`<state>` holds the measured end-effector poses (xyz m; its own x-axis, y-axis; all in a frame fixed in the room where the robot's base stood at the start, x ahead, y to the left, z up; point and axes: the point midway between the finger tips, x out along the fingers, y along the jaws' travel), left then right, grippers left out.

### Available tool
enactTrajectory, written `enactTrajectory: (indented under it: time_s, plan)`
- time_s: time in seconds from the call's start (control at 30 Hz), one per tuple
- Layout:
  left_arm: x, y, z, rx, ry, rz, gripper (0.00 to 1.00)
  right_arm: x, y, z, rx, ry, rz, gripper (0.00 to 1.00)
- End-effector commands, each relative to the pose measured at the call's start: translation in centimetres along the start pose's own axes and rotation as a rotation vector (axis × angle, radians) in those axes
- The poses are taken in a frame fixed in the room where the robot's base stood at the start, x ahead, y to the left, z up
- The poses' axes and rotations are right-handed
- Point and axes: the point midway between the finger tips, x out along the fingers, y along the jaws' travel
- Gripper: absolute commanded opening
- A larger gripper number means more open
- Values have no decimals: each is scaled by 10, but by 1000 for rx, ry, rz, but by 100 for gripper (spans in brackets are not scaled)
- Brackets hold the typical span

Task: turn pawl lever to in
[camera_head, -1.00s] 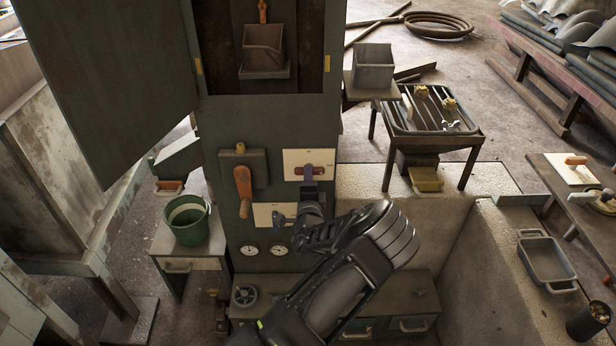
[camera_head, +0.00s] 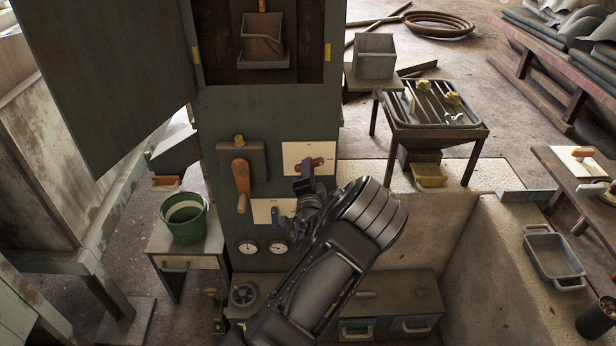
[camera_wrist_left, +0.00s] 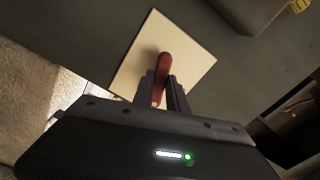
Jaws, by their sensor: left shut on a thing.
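A red lever (camera_head: 318,161) sits on a square white plate (camera_head: 292,152) on the front of the grey-green cabinet. I take it for the pawl lever. My left gripper (camera_head: 305,172) is at the lever's left part and hides some of it. In the left wrist view the red lever (camera_wrist_left: 164,64) lies between the two dark fingers of my left gripper (camera_wrist_left: 162,82), which are shut on it, over the white plate (camera_wrist_left: 190,58). The plate's small markings are too small to read. My right gripper is not in view.
An orange-handled lever (camera_head: 242,176) is on the cabinet left of the plate. An open cabinet door (camera_head: 100,80) hangs at upper left. A green bucket (camera_head: 185,219) stands at left.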

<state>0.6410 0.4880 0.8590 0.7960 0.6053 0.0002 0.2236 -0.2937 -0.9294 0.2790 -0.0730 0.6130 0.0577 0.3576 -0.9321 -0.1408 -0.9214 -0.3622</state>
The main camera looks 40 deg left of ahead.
Motion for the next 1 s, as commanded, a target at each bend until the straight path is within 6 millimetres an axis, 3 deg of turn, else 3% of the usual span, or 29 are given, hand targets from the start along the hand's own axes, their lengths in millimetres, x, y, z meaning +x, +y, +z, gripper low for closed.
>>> enactTrajectory:
  time_s: [0.03, 1.0]
  plan:
    - [0, 5, 3, -47, -2, 0, 0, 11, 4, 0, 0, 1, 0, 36]
    - [0, 9, 2, -956, -2, 1, 0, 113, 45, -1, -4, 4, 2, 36]
